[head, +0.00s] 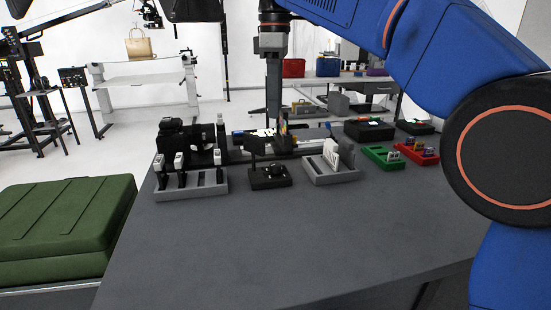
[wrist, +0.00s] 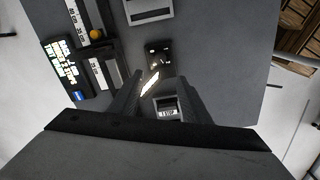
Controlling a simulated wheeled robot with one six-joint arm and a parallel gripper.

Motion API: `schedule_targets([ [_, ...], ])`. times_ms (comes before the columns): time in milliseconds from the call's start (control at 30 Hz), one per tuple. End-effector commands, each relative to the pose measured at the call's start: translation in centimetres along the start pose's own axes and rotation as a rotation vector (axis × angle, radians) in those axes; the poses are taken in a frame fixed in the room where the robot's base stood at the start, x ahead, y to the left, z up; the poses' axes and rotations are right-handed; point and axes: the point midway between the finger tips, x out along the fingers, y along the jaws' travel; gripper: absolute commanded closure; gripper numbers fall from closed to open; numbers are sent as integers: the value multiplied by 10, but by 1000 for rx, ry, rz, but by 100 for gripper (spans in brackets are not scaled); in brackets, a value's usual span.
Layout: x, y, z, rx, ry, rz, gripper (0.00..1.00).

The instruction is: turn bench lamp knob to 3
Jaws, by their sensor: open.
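The bench lamp is a small black box (head: 270,176) near the middle of the table, with a dark knob on it and an upright arm. In the wrist view its black base (wrist: 158,52) shows small white marks around the knob, too small to read. A bright lit strip (wrist: 150,82), seemingly the lamp head, lies between the base and my gripper. My gripper (head: 273,118) points down, above and behind the lamp in the head view. In the wrist view its two fingers (wrist: 158,92) are apart with nothing held. It appears clear of the knob.
A grey rack with upright black-and-white items (head: 190,190) stands left of the lamp. A grey tray with white cards (head: 332,172) stands close on its right. Green (head: 382,157) and red (head: 417,153) trays lie farther right. The front of the table (head: 300,240) is clear.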

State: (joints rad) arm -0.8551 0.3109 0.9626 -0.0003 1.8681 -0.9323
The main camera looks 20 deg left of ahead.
Motion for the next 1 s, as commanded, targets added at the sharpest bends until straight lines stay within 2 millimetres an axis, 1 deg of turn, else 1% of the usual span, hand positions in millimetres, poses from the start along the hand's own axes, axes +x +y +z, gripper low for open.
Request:
schedule_targets([
  [500, 91, -1, 1, 2, -1, -2, 57],
  [700, 124, -1, 1, 2, -1, -2, 57],
  [833, 139, -1, 1, 2, -1, -2, 57],
  [1000, 150, -1, 0, 2, 0, -1, 57],
])
